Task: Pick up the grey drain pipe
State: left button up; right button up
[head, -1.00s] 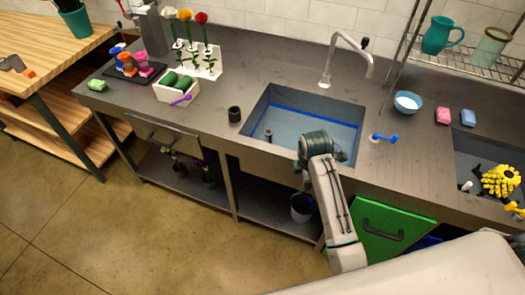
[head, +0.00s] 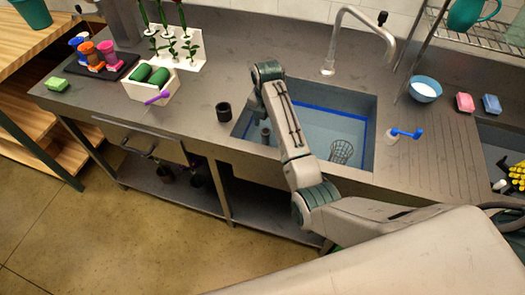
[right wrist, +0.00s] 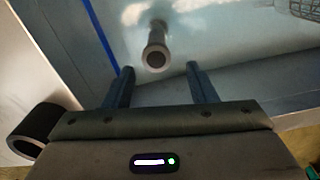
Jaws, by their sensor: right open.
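The grey drain pipe (head: 265,134) stands upright inside the sink near its left wall, partly beside my right forearm. In the right wrist view the pipe (right wrist: 156,48) rises from the blue-grey sink floor, with its round open top facing the camera. My right gripper (right wrist: 160,84) is open and empty, and in that view the pipe's top lies just beyond the space between the two fingertips. My left gripper is not in view.
A black ring-like cup (head: 223,112) stands on the counter left of the sink (head: 372,135); it shows close to the gripper in the wrist view (right wrist: 38,128). A wire strainer (head: 341,151) lies in the sink. The faucet (head: 333,45) stands behind it.

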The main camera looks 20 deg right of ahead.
aim_at(267, 133)
jog(key=shift+s+f, duration=0.2)
jog(key=shift+f, duration=0.15)
jog(key=f+p, duration=0.1)
jog(key=f, duration=0.2)
jog(key=shift+s+f, duration=0.2)
jog(key=shift+w+f, duration=0.15)
jog(key=shift+f, duration=0.2)
jog(key=shift+w+f, duration=0.1)
jog(key=shift+f, duration=0.2)
jog(key=f, duration=0.2)
jog(key=f+p, duration=0.1)
jog(key=shift+w+f, duration=0.35)
jog(key=shift+w, duration=0.05)
jog(key=shift+f, duration=0.55)
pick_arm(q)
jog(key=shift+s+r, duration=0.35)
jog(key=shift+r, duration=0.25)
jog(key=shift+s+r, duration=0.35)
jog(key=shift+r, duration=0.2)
pick_arm(e)
jog(key=shift+c, duration=1.2)
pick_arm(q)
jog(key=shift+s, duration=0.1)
pick_arm(e)
grip_shut()
